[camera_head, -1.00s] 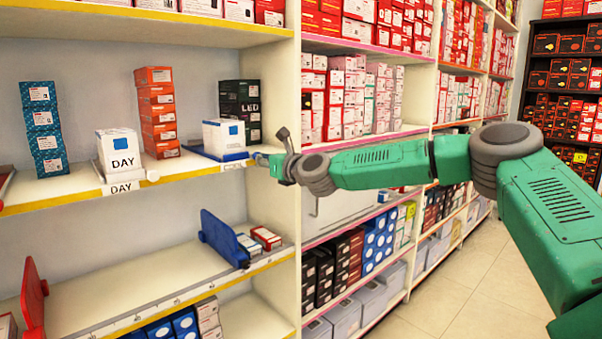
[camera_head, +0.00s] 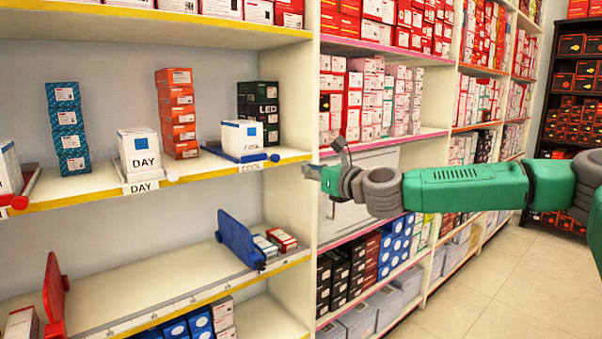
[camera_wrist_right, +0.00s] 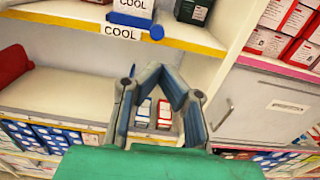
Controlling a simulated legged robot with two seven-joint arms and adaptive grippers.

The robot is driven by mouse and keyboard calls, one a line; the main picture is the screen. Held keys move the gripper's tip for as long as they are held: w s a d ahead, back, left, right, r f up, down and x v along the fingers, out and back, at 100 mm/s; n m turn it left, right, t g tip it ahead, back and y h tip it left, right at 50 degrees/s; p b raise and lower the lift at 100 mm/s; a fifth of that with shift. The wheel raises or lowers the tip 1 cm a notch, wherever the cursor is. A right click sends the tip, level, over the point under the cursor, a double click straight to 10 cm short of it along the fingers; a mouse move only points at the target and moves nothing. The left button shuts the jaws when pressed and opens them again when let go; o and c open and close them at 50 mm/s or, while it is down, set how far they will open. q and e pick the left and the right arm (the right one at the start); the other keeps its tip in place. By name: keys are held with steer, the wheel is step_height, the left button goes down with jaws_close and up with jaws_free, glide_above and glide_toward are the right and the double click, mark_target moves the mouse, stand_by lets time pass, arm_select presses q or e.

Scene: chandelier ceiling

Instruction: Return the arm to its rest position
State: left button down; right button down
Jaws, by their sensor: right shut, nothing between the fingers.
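My right arm is green with grey joints and reaches in from the right in the head view. Its gripper (camera_head: 310,172) is in front of the upright panel between two shelf bays, apart from the shelves, and holds nothing. In the right wrist view the gripper's fingers (camera_wrist_right: 162,72) meet at their tips, with the COOL label (camera_wrist_right: 121,32) beyond them to the upper left. My left gripper is not in view.
On the upper shelf (camera_head: 100,188) stand a DAY box (camera_head: 140,152), a COOL box (camera_head: 243,137) on a blue tray, and stacked boxes. The lower shelf has a blue divider (camera_head: 238,238) and a red divider (camera_head: 54,295). Open floor (camera_head: 480,280) lies at lower right.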

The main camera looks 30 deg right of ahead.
steer(key=shift+s, duration=0.2)
steer(key=s+a+f+n+g+y, duration=0.25)
steer(key=a+f+n, duration=0.35)
steer(key=a+f, duration=0.45)
steer(key=s+a+f+n+g+y, duration=0.1)
steer(key=s+a+f+n+g, duration=0.3)
steer(key=a+f+n, duration=0.65)
steer(key=s+a+f+n+g, duration=0.1)
steer(key=s+f+n+g, duration=0.15)
steer(key=s+f, duration=0.7)
steer(key=s+f+n+g+h, duration=0.2)
steer(key=s+f+n+g, duration=0.45)
steer(key=s+f, duration=0.65)
steer(key=s+d+f+n+g+h, duration=0.1)
steer(key=s+d+n, duration=0.2)
steer(key=s+n, duration=0.2)
steer(key=s+d+f+n+g+h, duration=0.1)
steer(key=s+d+f+n+h, duration=0.1)
steer(key=s+n, duration=0.3)
steer(key=s+d, duration=0.1)
steer(key=s, duration=0.2)
steer(key=shift+s+f, duration=0.25)
steer(key=shift+s, duration=0.1)
